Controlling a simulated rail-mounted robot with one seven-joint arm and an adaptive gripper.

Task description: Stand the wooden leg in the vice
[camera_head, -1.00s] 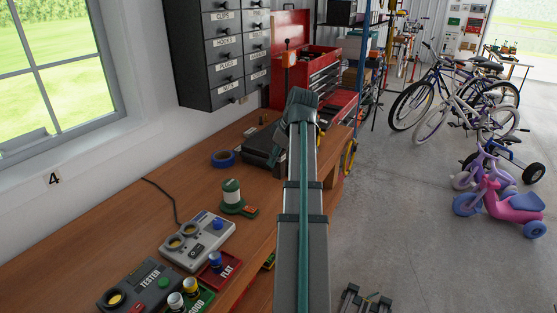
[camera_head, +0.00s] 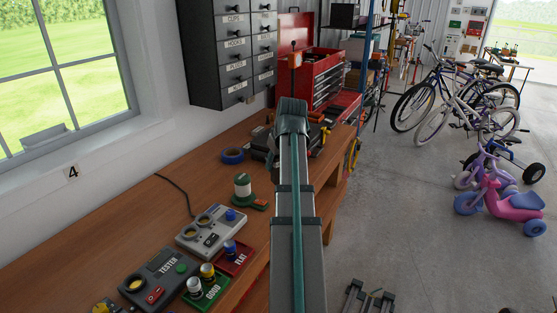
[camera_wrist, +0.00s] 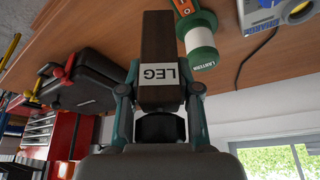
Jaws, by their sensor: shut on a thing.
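The wooden leg (camera_wrist: 161,45) is a dark brown square block with a white LEG label, which reads upside down in the wrist view. My gripper (camera_wrist: 160,88) is shut on it, one teal finger on each side. In the head view my arm hides the leg and gripper. I cannot pick out the vice for certain in either view.
A black case (camera_wrist: 85,75) and red tool chest (camera_head: 318,76) are farther back.

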